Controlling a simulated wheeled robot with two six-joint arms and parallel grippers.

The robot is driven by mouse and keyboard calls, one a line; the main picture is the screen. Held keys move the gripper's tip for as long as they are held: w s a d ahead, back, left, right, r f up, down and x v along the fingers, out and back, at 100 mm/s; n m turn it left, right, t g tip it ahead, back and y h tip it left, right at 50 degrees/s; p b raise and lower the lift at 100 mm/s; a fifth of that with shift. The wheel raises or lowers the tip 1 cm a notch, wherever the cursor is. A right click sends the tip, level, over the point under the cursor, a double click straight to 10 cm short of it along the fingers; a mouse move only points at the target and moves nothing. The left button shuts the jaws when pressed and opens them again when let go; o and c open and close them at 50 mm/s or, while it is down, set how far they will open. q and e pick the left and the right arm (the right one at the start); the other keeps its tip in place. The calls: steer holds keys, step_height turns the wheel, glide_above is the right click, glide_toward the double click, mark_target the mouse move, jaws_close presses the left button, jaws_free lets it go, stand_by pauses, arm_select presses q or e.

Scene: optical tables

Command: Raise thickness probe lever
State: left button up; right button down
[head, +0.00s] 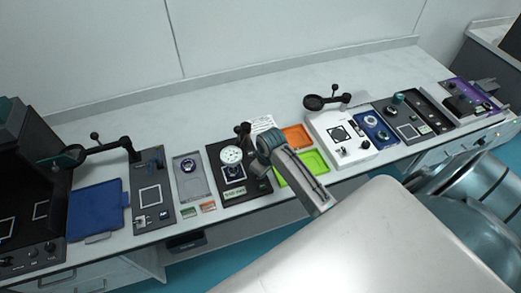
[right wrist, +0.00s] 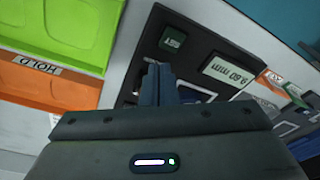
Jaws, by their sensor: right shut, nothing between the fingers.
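The thickness probe (head: 228,190) has a black base with a round white dial gauge (head: 231,155) on top and a lit readout at its front. A dark knobbed part, possibly the lever, stands behind the dial (head: 243,130); my arm is close beside it. In the right wrist view the probe's black base (right wrist: 135,85) shows with its readout (right wrist: 229,74), reading about 0.60 mm upside down, and a small green-lettered button. My right gripper (right wrist: 160,68) is shut and empty, its fingers over the base. The lever does not show clearly there. My left gripper is not in view.
Right of the probe lie an orange tray (head: 297,137) and a green tray (head: 313,163); one is labelled HOLD. A white instrument (head: 355,155) stands further right. A grey gauge plate (head: 188,190) and a blue mat (head: 95,210) lie left. The rear bench strip is mostly clear.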

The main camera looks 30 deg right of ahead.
steer(key=shift+w+d, duration=0.15)
steer(key=shift+w, duration=0.45)
steer(key=shift+w+d, duration=0.15)
steer(key=shift+w, duration=0.45)
steer(key=shift+w+d, duration=0.15)
steer(key=shift+w, duration=0.45)
steer(key=shift+s+r+p, duration=0.2)
steer(key=shift+r+p, duration=0.4)
steer(key=shift+r, duration=0.6)
steer(key=shift+s+a+r, duration=0.1)
steer(key=shift+s+r, duration=0.15)
steer(key=shift+r, duration=0.9)
steer(key=shift+s+a+r, duration=0.1)
steer(key=shift+s+r, duration=0.1)
steer(key=shift+r, duration=0.95)
